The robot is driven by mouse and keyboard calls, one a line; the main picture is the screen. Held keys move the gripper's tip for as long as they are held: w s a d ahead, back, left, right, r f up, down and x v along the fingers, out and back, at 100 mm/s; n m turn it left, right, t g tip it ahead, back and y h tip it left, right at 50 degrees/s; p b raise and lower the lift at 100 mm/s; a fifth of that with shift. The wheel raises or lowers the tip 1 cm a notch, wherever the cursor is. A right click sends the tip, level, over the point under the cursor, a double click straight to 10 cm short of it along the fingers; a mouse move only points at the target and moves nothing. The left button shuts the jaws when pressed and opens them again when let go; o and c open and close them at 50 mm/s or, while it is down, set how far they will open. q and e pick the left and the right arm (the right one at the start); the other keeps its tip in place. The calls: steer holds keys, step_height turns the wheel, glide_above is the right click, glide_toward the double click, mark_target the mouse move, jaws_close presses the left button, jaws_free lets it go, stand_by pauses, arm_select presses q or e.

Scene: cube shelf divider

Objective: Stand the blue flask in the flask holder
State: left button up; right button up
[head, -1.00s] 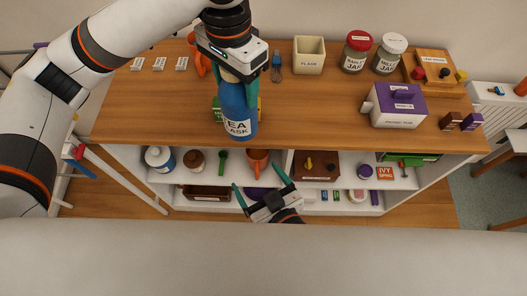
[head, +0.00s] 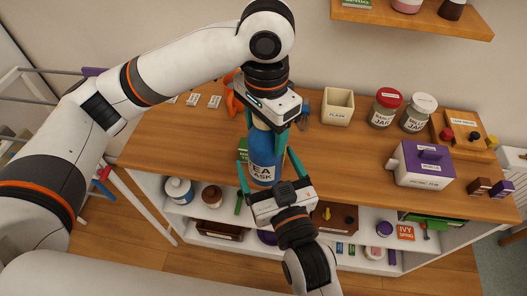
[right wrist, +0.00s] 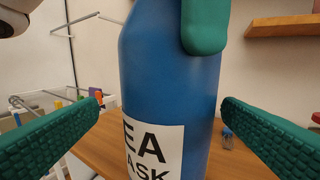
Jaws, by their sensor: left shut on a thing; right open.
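The blue flask (head: 264,158) has a white label partly reading "EA ASK" and is upright over the table's front edge. My left gripper (head: 268,128) is shut on its upper part from above. My right gripper (head: 266,160) is open, with one finger on each side of the flask. In the right wrist view the flask (right wrist: 165,90) fills the middle between the open fingers, with visible gaps, and one left-gripper finger (right wrist: 205,25) lies on its upper part. The flask holder (head: 338,107), an open cream box, stands empty-looking on the table, behind and right of the flask.
A red-lidded jar (head: 385,108), a white-lidded jar (head: 417,113) and a purple-and-white box (head: 422,165) stand right of the holder. An orange thing (head: 235,98) is left of my left gripper. Bare tabletop (head: 345,150) lies before the holder. A wall shelf (head: 420,18) hangs above.

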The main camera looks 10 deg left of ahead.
steer(key=shift+x, duration=1.75)
steer(key=shift+a, duration=0.1)
steer(key=c, duration=1.1)
arm_select(q)
steer(key=o, duration=1.2)
steer(key=shift+r, duration=0.1)
arm_select(e)
steer(key=shift+s+r, duration=0.1)
steer(key=shift+c, duration=1.1)
arm_select(q)
steer(key=o, duration=0.5)
